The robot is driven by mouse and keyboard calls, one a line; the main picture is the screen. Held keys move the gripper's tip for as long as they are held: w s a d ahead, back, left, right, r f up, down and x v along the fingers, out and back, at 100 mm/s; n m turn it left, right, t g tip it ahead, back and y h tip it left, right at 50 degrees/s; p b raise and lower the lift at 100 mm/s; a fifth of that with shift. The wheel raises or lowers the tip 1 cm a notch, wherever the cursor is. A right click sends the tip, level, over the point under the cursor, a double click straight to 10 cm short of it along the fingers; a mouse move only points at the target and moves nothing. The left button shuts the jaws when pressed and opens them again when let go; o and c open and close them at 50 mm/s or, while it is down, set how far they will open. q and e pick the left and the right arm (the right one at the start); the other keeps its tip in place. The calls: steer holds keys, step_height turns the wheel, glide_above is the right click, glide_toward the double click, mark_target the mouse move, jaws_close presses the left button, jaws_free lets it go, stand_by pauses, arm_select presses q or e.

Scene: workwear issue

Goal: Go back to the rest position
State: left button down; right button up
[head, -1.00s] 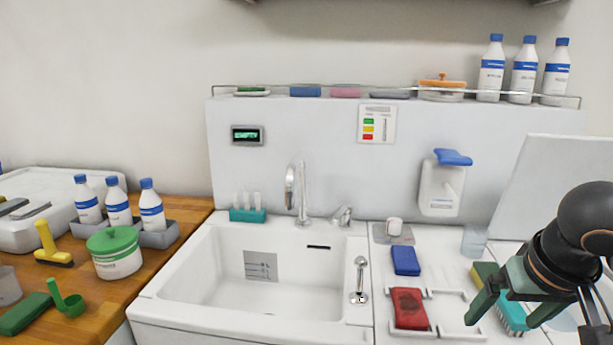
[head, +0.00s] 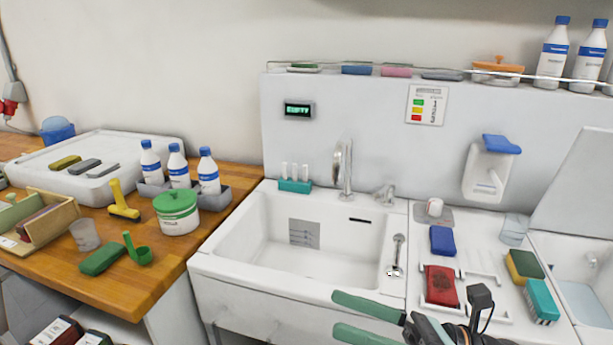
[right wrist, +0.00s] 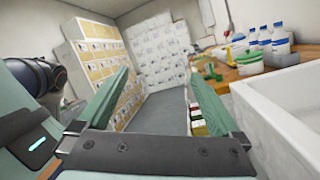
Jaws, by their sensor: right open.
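My right gripper (head: 352,318) is at the bottom of the head view, in front of the sink (head: 310,235). Its two green fingers are apart with nothing between them, and they point left. The left gripper is not in view.
A wooden counter (head: 140,278) at left carries bottles, a green-lidded tub (head: 177,211), brushes and a white tray (head: 80,158).

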steer(key=w+d+f+m+t+h+p, duration=0.15)
steer(key=d+f+m+t+h, duration=0.3)
steer(key=m, duration=0.65)
steer(key=w+d+f+m+t+h, duration=0.1)
steer(key=w+f+m+t+h, duration=0.1)
steer(key=f+m+t+h, duration=0.45)
steer(key=w+d+f+m+t+h+p, duration=0.1)
steer(key=w+d+f+m+h, duration=0.15)
steer(key=f+m, duration=0.75)
steer(key=s+d+f+m+g+h, duration=0.2)
steer(key=s+f+m+g+h, duration=0.3)
steer(key=s+f+m, duration=0.9)
steer(key=shift+s+d+f+m+g+p, duration=0.2)
steer(key=shift+d+m+g+p, duration=0.15)
steer(key=shift+m+g, duration=0.65)
